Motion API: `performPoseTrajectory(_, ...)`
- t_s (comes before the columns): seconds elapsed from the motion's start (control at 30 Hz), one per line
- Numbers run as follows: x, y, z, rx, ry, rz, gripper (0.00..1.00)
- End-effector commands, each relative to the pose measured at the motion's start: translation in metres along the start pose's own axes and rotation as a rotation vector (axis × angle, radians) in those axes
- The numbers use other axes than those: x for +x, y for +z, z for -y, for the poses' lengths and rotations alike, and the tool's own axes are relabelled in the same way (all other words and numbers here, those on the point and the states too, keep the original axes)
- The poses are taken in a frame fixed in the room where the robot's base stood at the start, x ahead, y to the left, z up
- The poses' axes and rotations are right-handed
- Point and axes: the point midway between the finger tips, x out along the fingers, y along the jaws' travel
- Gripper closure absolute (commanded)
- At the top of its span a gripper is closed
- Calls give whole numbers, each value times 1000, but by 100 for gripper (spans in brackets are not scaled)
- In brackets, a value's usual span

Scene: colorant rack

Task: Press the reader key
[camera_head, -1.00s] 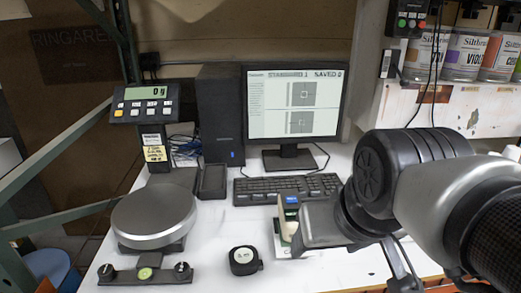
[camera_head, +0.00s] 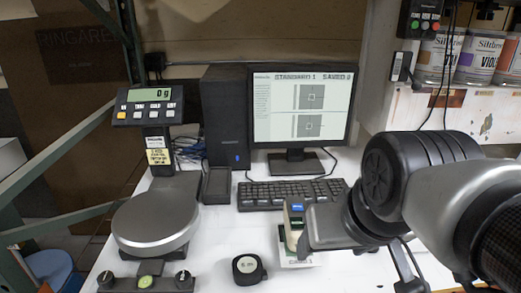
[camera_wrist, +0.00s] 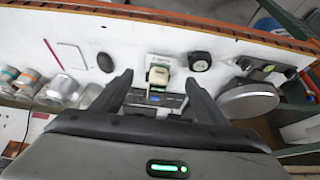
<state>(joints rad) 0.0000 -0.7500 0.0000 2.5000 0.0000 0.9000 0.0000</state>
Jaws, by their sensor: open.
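The reader is a small pale, green-sided device with a blue screen (camera_head: 295,208), standing on the white bench in front of the keyboard. My gripper's dark body hides its right side in the head view. A white card (camera_head: 297,261) lies at its foot. In the wrist view the reader (camera_wrist: 159,76) appears between my gripper's two fingers, its blue screen toward the hand. My gripper (camera_wrist: 160,78) is open and empty, with its fingers spread wide. I cannot tell whether a finger touches the reader. The key itself is too small to make out.
A black tape measure (camera_head: 249,267) lies left of the reader. A scale with a round plate (camera_head: 156,221) stands farther left. The keyboard (camera_head: 290,193) and monitor (camera_head: 301,108) are behind. The screen reads "STANDARD 1" and "SAVED 0". Paint cans (camera_head: 483,56) stand on the right shelf.

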Motion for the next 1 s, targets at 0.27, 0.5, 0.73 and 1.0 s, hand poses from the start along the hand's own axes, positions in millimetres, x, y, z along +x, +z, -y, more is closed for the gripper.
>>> performPoseTrajectory(0.27,0,0,0,0,0,0,63)
performPoseTrajectory(0.5,0,0,0,0,0,0,100)
performPoseTrajectory(0.73,0,0,0,0,0,0,100)
performPoseTrajectory(1.0,0,0,0,0,0,0,100)
